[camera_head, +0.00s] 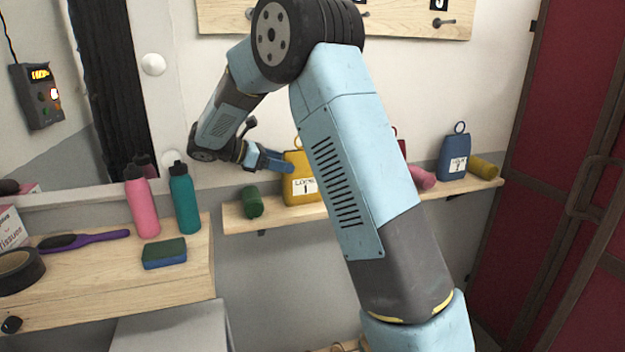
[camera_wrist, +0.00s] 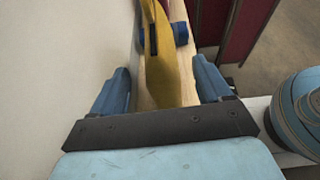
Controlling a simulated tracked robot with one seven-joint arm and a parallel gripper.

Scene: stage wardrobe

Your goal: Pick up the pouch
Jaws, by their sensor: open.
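A yellow pouch (camera_head: 302,188) with a ring on top and a white label stands upright on the wall shelf, partly hidden by my arm. My gripper (camera_head: 278,164) is at its upper left side in the head view. In the wrist view my gripper (camera_wrist: 163,80) is open, and the yellow pouch (camera_wrist: 168,65) shows edge-on between and beyond the two blue fingers, with gaps on both sides. A blue pouch (camera_head: 454,158) with a ring and label stands farther right on the shelf. A red edge behind my arm is mostly hidden.
The wall shelf (camera_head: 275,223) also holds a green roll (camera_head: 251,202), a pink roll (camera_head: 424,178) and a yellow roll (camera_head: 482,167). A pink bottle (camera_head: 142,205) and a teal bottle (camera_head: 184,200) stand on the left counter (camera_head: 190,285). Pegs hang above; the wall is close behind.

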